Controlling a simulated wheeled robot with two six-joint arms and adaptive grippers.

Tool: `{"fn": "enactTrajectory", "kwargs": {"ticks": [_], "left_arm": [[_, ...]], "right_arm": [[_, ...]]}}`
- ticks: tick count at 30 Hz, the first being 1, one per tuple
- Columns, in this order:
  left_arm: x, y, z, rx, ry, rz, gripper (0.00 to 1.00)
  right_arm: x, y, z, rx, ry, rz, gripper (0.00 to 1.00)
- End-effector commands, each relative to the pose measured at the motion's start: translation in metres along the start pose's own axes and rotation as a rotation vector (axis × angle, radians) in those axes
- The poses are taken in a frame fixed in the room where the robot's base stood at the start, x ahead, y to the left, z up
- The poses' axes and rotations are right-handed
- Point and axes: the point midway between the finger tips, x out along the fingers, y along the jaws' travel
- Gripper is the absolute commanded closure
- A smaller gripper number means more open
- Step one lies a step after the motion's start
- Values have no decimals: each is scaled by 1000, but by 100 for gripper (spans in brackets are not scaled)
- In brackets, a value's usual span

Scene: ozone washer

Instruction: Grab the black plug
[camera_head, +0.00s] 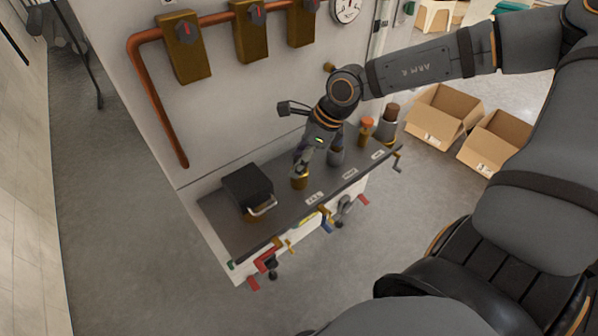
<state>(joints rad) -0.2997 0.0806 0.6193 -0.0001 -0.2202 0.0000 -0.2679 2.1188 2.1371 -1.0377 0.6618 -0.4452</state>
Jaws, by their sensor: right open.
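My right gripper (301,165) reaches down over the dark shelf of the white machine, from an arm coming in at the right. It is open, with its tips at or just above a small gold-coloured fitting (299,183); I cannot tell whether they touch. A black block (246,184) with a silver handle sits left of the gripper. A dark grey cylinder (336,157) stands just right of it, partly behind my arm. I cannot tell which of these, if any, is the black plug. My left gripper is not in view.
An orange-topped part (366,128) and a brown-topped grey part (388,122) stand farther right on the shelf (240,238). Coloured valve handles line its front edge. An orange-brown pipe (152,95) runs along the panel. Open cardboard boxes (440,112) stand on the floor at right.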

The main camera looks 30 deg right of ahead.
Motion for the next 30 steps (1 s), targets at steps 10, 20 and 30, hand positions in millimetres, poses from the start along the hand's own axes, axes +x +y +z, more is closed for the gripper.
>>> {"fn": "enactTrajectory", "kwargs": {"ticks": [10,20,30], "left_arm": [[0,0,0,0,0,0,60],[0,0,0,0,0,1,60],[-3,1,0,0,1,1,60]], "right_arm": [[0,0,0,0,0,0,77],[0,0,0,0,0,0,100],[-49,-1,22,-2,-2,-5,100]]}}
